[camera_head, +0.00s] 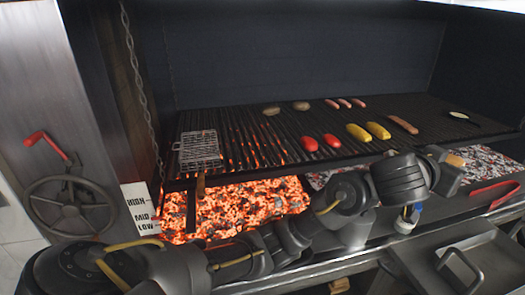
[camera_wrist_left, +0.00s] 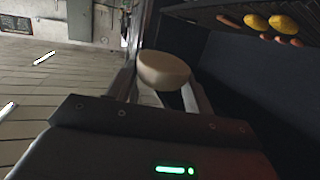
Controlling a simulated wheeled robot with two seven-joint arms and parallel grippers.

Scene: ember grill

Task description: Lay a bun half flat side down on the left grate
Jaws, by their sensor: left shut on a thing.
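My left gripper (camera_wrist_left: 160,85) is shut on a pale tan bun half (camera_wrist_left: 163,70), which sits between its two fingers in the left wrist view. The bun's rounded side seems to face the bottom of that picture; which way it faces in the room is unclear. In the head view my left arm reaches across the front, and the bun half (camera_head: 455,160) shows past the wrist at the right. The left grate (camera_head: 240,130) lies over glowing coals, far to the left of the bun. My right gripper is not in view.
A wire grill basket (camera_head: 199,149) sits on the left grate's left part. Two tan rounds (camera_head: 271,110) lie at the back. Red peppers (camera_head: 321,142), yellow corn-like pieces (camera_head: 368,131) and sausages (camera_head: 403,124) lie further right. A chain (camera_head: 143,90) hangs at the left.

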